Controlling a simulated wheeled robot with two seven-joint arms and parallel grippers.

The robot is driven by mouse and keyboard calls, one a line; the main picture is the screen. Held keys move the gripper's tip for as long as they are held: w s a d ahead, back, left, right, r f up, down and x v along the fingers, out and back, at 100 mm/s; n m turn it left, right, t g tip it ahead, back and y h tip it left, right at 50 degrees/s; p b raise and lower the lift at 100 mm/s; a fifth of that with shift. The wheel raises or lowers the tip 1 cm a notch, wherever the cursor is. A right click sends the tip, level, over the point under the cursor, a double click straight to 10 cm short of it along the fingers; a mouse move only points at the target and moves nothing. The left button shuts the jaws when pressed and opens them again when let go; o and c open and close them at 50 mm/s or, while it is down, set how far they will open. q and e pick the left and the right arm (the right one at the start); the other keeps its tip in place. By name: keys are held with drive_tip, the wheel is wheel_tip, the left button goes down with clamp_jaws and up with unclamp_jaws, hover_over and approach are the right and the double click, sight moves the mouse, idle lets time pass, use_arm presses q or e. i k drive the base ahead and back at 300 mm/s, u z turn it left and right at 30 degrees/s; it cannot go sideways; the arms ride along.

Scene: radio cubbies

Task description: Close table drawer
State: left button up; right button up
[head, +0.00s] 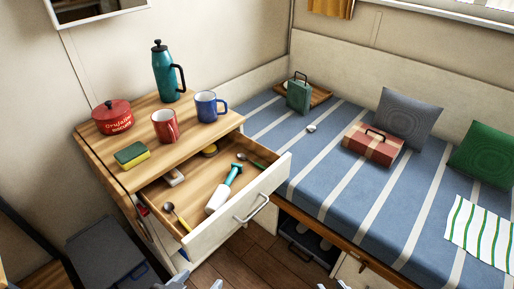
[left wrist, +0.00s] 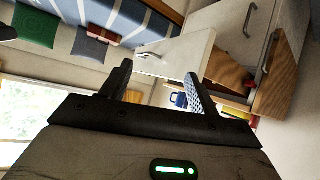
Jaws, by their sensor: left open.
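The table drawer (head: 236,218) is pulled far out of the wooden table (head: 133,176). It has a white front and a metal bar handle (head: 252,209). In the left wrist view the drawer front (left wrist: 175,55) shows tilted, beyond my fingers. My left gripper (left wrist: 160,86) is open and empty, apart from the drawer. In the head view only pale tips of my left gripper (head: 190,284) and of what seems my right gripper (head: 340,284) show at the bottom edge. The right jaws are too cut off to read.
In the drawer lie a spoon (head: 178,217), a teal-and-white utensil (head: 222,192) and other small things. On the table stand a red pot (head: 113,117), two mugs, a teal flask (head: 167,72) and a sponge (head: 132,155). A striped bed (head: 330,165) lies right; floor shows in front.

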sight(201, 175)
drive_tip(key=z, duration=0.75)
drive_tip(key=k, duration=0.65)
drive_tip(key=u, duration=0.15)
drive_tip(key=i, duration=0.3)
